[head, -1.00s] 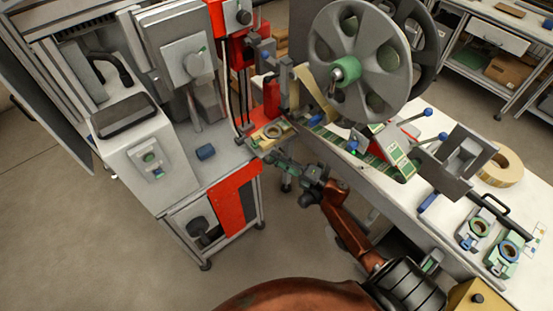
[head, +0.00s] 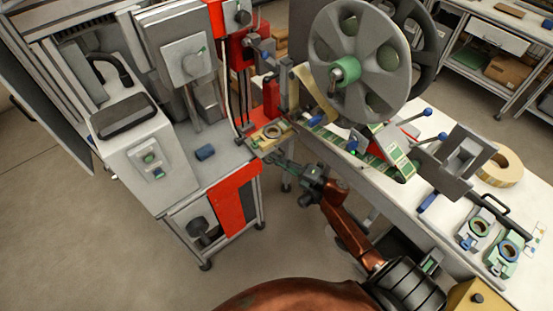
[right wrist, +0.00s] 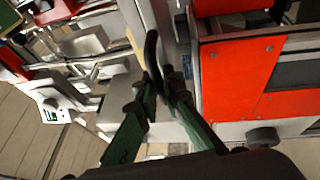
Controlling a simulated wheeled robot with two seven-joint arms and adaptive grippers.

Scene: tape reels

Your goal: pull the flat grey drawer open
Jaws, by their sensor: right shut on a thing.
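The flat grey drawer (head: 259,149) shows at the right side of the machine, with a yellowish plate and a dark-rimmed ring (head: 273,131) on top. My right gripper (head: 276,160) reaches its front edge from below right. In the right wrist view the two green-and-black fingers (right wrist: 161,82) are closed on a dark curved handle (right wrist: 152,52) beside a grey panel. The fingers hide part of the handle. How far the drawer stands out cannot be told. My left gripper is not in view.
The grey machine with a red panel (head: 234,203) stands left of my right gripper. A white bench (head: 400,222) stands to the right, with a large grey reel (head: 362,30) and green holders (head: 480,229) on it. Open floor (head: 100,245) lies at the lower left.

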